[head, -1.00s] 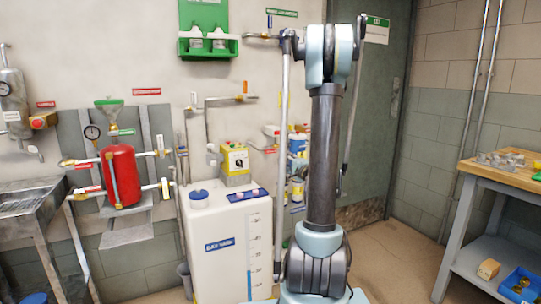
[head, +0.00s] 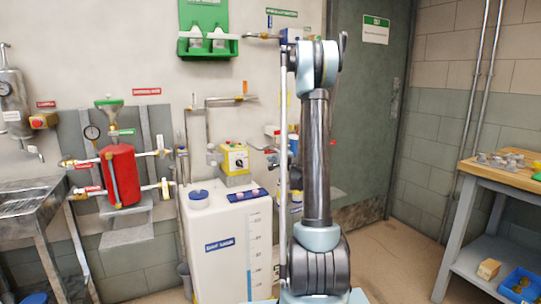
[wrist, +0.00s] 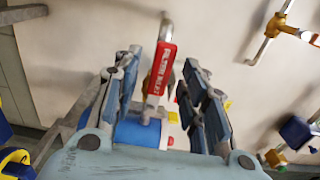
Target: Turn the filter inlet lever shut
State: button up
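In the wrist view, a lever with a red sleeve (wrist: 161,70) lettered in white, which seems to read "FILTER INLET", stands nearly upright against the pale wall. Its grey lower end meets a blue body (wrist: 138,132). My gripper (wrist: 160,62) is open, with one blue-grey finger on each side of the lever. I see a gap on both sides and no clear contact. The lower part of the blue body is hidden by my gripper's palm. In the head view my arm covers this area, and I cannot make out the lever or my fingers there.
A brass-fitted pipe (wrist: 278,25) and another blue valve part (wrist: 297,132) lie to the right in the wrist view. In the head view, a white tank (head: 225,250) stands left of my arm, and a wooden-topped bench (head: 500,170) stands right. Floor between arm and bench is clear.

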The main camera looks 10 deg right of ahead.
aim_at(271, 152)
jog(key=shift+x, duration=1.85)
jog(key=shift+c, duration=0.3)
grip_shut()
